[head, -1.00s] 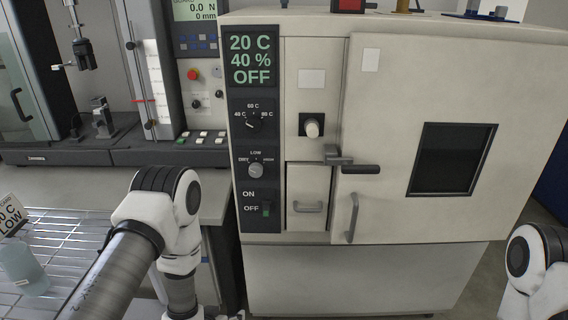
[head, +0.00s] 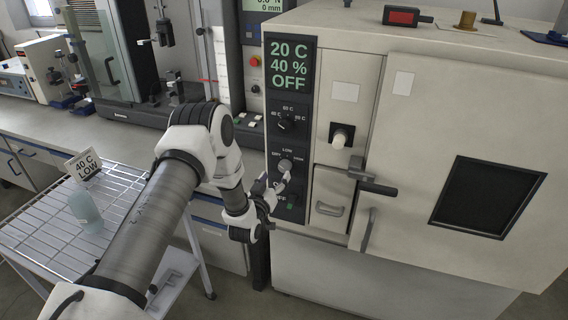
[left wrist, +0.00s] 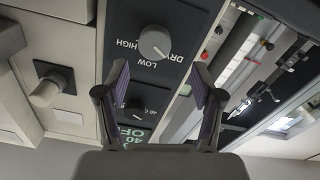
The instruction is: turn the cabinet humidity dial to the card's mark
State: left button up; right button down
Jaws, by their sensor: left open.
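The humidity dial (head: 286,165) is a round grey knob on the cabinet's dark panel, with DRY, LOW and HIGH around it. In the left wrist view the dial (left wrist: 154,42) appears upside down, beyond and between the fingertips; its pale line slants to the lower right. The card (head: 84,165) reads 40 C LOW and stands on the wire rack at left. My left gripper (head: 276,184) is open and empty, just below and in front of the dial. In the wrist view the gripper (left wrist: 160,85) shows a gap from the dial. My right gripper is out of view.
The temperature dial (head: 286,125) sits above the humidity dial, under a display (head: 290,65) reading 20 C, 40 %, OFF. A knob (head: 341,136) and door latch (head: 372,182) stick out to the right. A bottle (head: 85,210) stands on the rack (head: 40,235).

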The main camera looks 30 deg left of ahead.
aim_at(283, 167)
pick_arm(q)
jog(key=x, duration=0.2)
jog(key=d+p+x, duration=0.1)
jog(key=x, duration=0.2)
jog(key=shift+w, duration=0.35)
jog(key=shift+w+a, duration=0.15)
jog(key=shift+w, duration=0.15)
jog(key=shift+a, duration=0.25)
jog(key=c, duration=1.1)
